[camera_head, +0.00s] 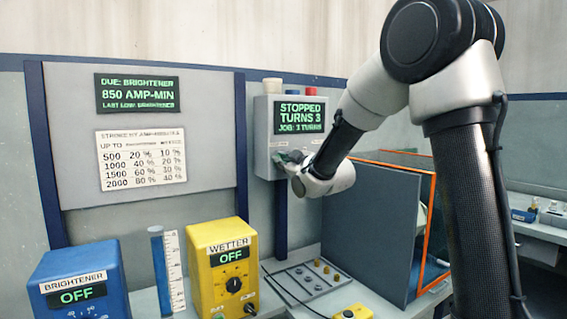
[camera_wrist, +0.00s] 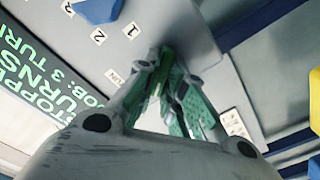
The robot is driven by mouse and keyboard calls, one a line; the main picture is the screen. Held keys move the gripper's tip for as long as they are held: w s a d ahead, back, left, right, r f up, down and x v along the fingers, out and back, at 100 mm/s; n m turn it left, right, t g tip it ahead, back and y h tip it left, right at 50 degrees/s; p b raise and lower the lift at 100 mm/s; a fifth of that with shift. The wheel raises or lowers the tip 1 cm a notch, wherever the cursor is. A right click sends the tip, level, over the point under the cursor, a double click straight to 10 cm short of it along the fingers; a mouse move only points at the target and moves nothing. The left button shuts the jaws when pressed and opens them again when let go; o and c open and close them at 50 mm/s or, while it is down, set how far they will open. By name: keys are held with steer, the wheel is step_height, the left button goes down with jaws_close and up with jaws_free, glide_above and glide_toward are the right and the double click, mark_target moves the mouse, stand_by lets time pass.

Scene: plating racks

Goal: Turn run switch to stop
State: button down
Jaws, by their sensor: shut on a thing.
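My gripper (camera_head: 291,159) is at the lower front of the box. In the wrist view, its green-padded fingers (camera_wrist: 174,92) are close together against the box face, shut on the run switch. The fingers hide the switch, so its angle cannot be told. A small "RUN" label (camera_wrist: 117,78) is left of the fingers, and another small label (camera_wrist: 233,122) is to the right.
Labels "1" (camera_wrist: 98,37) and "2" (camera_wrist: 131,30) and a blue part (camera_wrist: 97,8) are close to my fingers. Below stand the blue brightener box (camera_head: 80,275) and the yellow wetter box (camera_head: 218,250), both reading "OFF". An orange-framed enclosure (camera_head: 427,230) is right of the box.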

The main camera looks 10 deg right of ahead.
stand_by(0.3)
steer(key=c, duration=1.5)
jaws_free()
steer(key=shift+s, duration=0.1)
steer(key=v, duration=1.1)
steer(key=shift+s+d, duration=0.15)
steer(key=shift+s, duration=0.2)
